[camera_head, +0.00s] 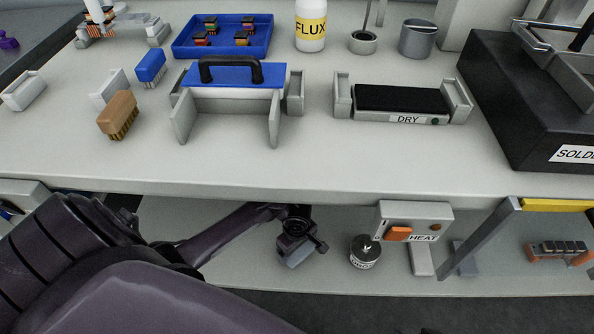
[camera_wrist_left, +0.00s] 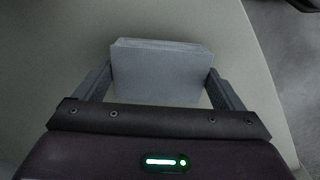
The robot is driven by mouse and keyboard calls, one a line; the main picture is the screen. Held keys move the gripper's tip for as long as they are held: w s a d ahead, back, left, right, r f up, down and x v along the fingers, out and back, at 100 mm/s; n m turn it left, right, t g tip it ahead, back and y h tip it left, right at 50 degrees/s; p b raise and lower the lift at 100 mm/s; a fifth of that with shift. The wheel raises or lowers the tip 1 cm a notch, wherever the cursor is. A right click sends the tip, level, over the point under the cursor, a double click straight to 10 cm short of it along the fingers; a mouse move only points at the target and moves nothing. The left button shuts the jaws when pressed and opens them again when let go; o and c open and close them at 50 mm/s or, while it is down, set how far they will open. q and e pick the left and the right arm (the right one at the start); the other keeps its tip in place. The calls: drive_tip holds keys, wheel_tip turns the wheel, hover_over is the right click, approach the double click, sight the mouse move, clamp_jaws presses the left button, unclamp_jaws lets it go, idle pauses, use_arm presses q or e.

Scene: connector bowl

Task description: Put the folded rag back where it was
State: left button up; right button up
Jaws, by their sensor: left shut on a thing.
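My left gripper (camera_head: 302,246) reaches under the bench, over the lower shelf (camera_head: 210,262). It is shut on the folded rag (camera_head: 295,258), a small grey-blue block. In the left wrist view the folded rag (camera_wrist_left: 160,70) sits between the two fingers of my left gripper (camera_wrist_left: 160,85), with plain pale surface beyond it. I cannot tell whether the rag touches the shelf. My right gripper is not in view.
On the lower shelf, right of the gripper, stand a small metal can (camera_head: 365,253) and the HEAT box (camera_head: 415,222). The bench edge (camera_head: 300,190) overhangs above. The shelf left of the gripper is partly hidden by my arm.

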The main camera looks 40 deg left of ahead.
use_arm(q)
drive_tip(key=shift+f, duration=0.55)
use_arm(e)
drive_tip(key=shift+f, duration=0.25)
use_arm(q)
drive_tip(key=o, duration=0.7)
wheel_tip(320, 180, up, 7)
drive_tip(key=p, duration=0.4)
drive_tip(key=shift+d, duration=0.1)
drive_tip(key=shift+r+p, duration=0.45)
drive_tip(key=shift+p, duration=0.05)
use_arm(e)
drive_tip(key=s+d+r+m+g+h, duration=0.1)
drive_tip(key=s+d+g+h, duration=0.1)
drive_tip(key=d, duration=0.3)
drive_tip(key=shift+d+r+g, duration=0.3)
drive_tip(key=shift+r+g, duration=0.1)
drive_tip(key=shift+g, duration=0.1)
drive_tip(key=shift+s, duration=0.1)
